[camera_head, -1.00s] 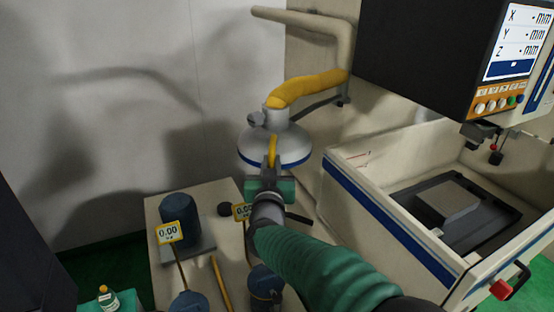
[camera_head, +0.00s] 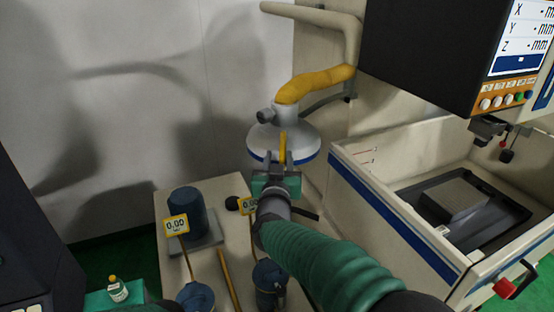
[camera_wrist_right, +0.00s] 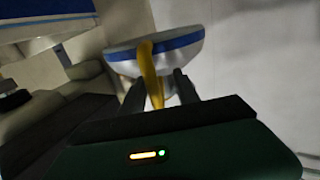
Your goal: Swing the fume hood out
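The fume hood (camera_head: 298,137) is a pale dome with a blue rim, hanging from a yellow hose (camera_head: 318,83) in the middle of the head view. It shows at the top of the right wrist view (camera_wrist_right: 185,48). A yellow handle (camera_wrist_right: 149,72) hangs down from its near rim. My right gripper (camera_wrist_right: 158,94) is right below the hood with the handle between its spread fingers. The handle lies nearer the left finger, with a gap to the right one. I cannot tell if a finger touches it.
Below stands a beige bench (camera_head: 180,265) with a dark blue cylinder (camera_head: 186,212) and yellow 0.00 gauges (camera_head: 176,226). To the right is the machine's tank (camera_head: 395,215), under a black cabinet with a screen (camera_head: 518,38).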

